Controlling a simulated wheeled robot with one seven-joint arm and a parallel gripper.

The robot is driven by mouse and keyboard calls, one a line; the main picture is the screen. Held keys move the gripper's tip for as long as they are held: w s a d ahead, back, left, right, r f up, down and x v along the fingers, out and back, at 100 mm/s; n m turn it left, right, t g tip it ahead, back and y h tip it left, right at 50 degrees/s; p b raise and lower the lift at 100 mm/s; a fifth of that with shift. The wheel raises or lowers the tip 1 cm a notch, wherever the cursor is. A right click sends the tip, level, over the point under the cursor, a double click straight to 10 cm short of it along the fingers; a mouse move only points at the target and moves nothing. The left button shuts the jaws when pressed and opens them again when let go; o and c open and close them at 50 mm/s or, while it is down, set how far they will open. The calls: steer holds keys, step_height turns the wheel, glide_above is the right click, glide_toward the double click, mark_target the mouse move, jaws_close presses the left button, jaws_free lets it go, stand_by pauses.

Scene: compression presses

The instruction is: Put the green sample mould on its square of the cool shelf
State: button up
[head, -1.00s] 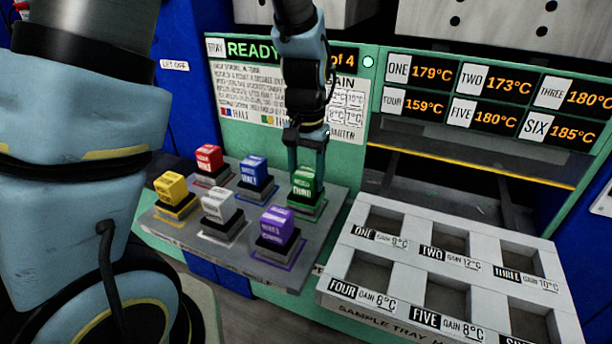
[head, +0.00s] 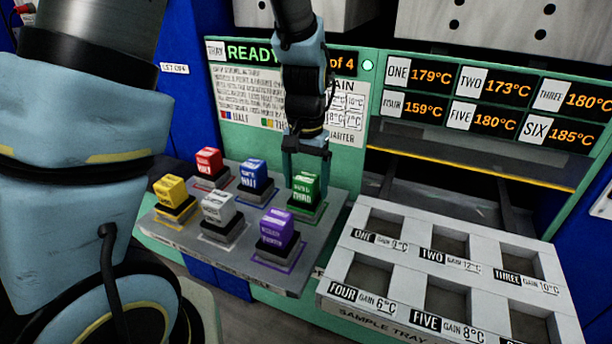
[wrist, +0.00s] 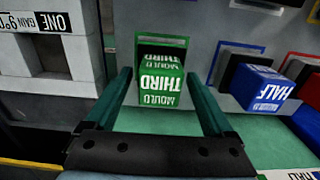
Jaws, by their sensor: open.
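The green sample mould (head: 304,188) stands upright on its green-outlined square at the back right of the grey cool shelf (head: 190,250). In the wrist view the mould (wrist: 160,85) shows the label "THIRD MOULD", with the green border of its square around its far end. My gripper (head: 306,178) is open just above it, its two fingers on either side of the mould's top. In the wrist view my gripper (wrist: 156,75) shows a gap between each finger and the mould. The contact under the mould is partly hidden.
Red (head: 209,161), blue (head: 252,173), yellow (head: 171,190), white (head: 219,207) and purple (head: 277,228) moulds stand on the other squares. The blue mould (wrist: 262,88) is beside my finger in the wrist view. A sample tray (head: 340,300) with empty numbered pockets lies to the right.

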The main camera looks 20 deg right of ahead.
step_height(320, 180, up, 12)
steer(key=a+f+n, duration=0.3)
steer(key=a, duration=0.9)
steer(key=w+a+f+n+t, duration=0.1)
steer(key=a+f+n, duration=0.3)
steer(key=a, duration=0.9)
steer(key=shift+a+t+b, duration=0.15)
steer(key=shift+t+b, duration=0.15)
steer(key=shift+b, duration=0.15)
steer(key=shift+w, duration=0.15)
